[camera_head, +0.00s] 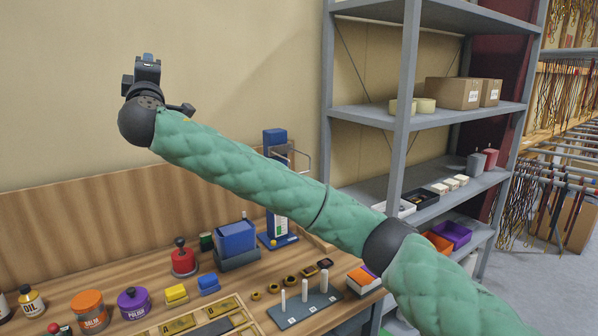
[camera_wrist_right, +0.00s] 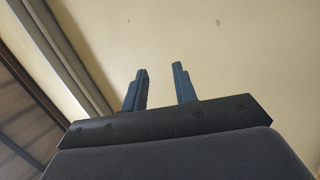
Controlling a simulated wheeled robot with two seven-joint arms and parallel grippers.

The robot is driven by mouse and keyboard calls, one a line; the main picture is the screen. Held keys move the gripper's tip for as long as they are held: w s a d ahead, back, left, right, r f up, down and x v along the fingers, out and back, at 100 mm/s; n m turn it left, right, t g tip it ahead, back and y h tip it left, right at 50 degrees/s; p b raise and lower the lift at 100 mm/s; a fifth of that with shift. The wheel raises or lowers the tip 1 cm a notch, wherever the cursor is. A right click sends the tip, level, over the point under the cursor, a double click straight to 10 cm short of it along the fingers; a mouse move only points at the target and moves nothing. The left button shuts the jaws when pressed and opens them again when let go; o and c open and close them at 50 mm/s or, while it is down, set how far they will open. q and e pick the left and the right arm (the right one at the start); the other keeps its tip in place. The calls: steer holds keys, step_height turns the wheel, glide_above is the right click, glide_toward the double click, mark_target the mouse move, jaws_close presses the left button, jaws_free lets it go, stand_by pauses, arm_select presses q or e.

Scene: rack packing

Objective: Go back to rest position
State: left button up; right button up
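My right arm comes in from the lower right in the head view and reaches up to the left across the picture. My right gripper (camera_head: 147,62) is at its end, raised high in front of the bare wall, well above the workbench (camera_head: 50,288). In the right wrist view the two fingers of the right gripper (camera_wrist_right: 160,67) stand apart with nothing between them, and only wall and overhead structure show beyond. My left gripper is in neither view.
The bench holds an orange jar (camera_head: 89,311), a purple jar (camera_head: 134,303), a blue bin (camera_head: 236,238) and a peg board (camera_head: 304,306). A grey metal shelf (camera_head: 365,113) with cardboard boxes (camera_head: 452,93) stands behind my right arm. The air near the left wall is free.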

steer(key=s+d+f+m+g+h, duration=0.25)
steer(key=d+f+m, duration=0.35)
steer(key=d+f, duration=0.45)
steer(key=s+d+f+m+g+h, duration=0.1)
steer(key=d+f+m+g+h, duration=0.3)
steer(key=d+f, duration=0.65)
steer(key=s+d+f+m+g, duration=0.2)
steer(key=s+d+f, duration=0.5)
steer(key=f, duration=0.5)
steer(key=s+d+f+m+g, duration=0.2)
steer(key=s+d+f, duration=0.3)
steer(key=d+f, duration=0.5)
steer(key=s+d+f+m+g, duration=0.3)
steer(key=s+d+f, duration=0.3)
steer(key=f, duration=0.8)
steer(key=s+d+f+g, duration=0.2)
steer(key=s+f+g, duration=0.1)
steer(key=s+f, duration=0.8)
steer(key=s+d+f+g, duration=0.3)
steer(key=s+f, duration=0.9)
steer(key=s, duration=0.4)
steer(key=shift+f+m+h, duration=0.3)
steer(key=shift+m+h, duration=0.1)
steer(key=shift+h, duration=0.05)
steer(key=shift+g, duration=0.25)
